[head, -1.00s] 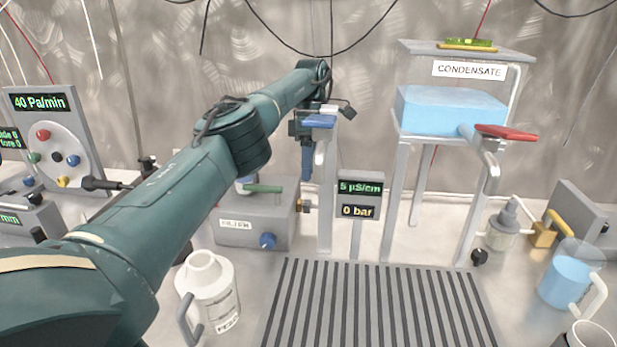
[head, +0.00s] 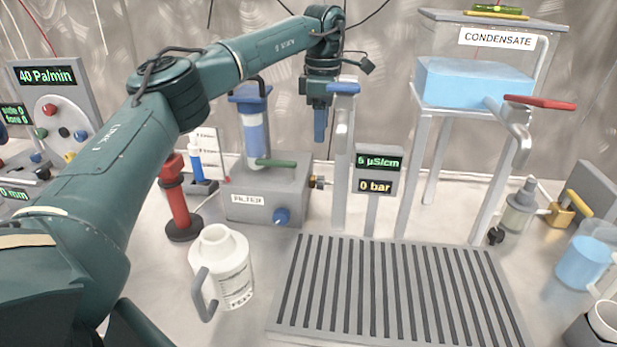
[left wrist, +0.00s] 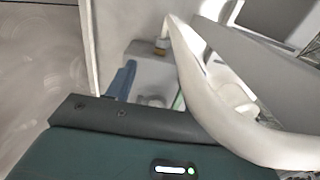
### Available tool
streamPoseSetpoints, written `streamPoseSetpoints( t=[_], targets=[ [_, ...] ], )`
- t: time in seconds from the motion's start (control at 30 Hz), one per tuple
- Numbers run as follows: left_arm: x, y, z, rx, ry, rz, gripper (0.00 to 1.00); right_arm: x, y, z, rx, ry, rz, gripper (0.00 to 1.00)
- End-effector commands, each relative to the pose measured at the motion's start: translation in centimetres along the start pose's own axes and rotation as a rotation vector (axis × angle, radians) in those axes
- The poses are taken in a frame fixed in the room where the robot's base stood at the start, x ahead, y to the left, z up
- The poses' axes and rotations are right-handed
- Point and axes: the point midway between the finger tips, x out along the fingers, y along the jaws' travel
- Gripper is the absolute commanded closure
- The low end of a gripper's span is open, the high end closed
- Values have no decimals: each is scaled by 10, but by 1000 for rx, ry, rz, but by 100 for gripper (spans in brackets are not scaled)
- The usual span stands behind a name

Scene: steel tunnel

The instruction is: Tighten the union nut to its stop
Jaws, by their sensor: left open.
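A small dark and brass fitting (head: 317,182), which may be the union nut, sits on the right side of the grey filter box (head: 262,205). My left gripper (head: 320,125) points down above it, apart from it, beside the blue-handled tap on the upright pipe (head: 341,150). It is open, with nothing seen between its fingers; only one blue finger shows clearly. My right gripper is not in view.
A pale curved pipe (left wrist: 205,95) crosses close to the wrist camera. A display post (head: 378,172) reads 0 bar. A white jug (head: 222,270) and red post (head: 178,205) stand at left. A slatted grate (head: 395,290) lies in front; the condensate stand (head: 410,170) is at right.

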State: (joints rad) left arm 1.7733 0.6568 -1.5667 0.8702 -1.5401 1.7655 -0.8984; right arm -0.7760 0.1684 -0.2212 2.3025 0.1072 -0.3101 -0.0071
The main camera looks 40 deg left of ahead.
Motion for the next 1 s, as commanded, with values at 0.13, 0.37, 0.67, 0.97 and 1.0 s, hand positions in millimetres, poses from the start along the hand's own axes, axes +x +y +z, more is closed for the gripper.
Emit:
streamPoseSetpoints(
  t=[0.13,0.37,0.67,0.97,1.0],
  targets=[
    [2,-6,5,6,-3,15,48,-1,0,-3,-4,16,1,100],
    [29,-6,5,6,-3,13,48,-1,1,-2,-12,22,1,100],
    [92,-6,5,6,-2,13,48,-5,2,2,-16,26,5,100],
    [128,-4,6,6,-4,15,48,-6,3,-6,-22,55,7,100],
    [130,-4,6,6,-4,15,48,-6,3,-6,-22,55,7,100]
  ],
)
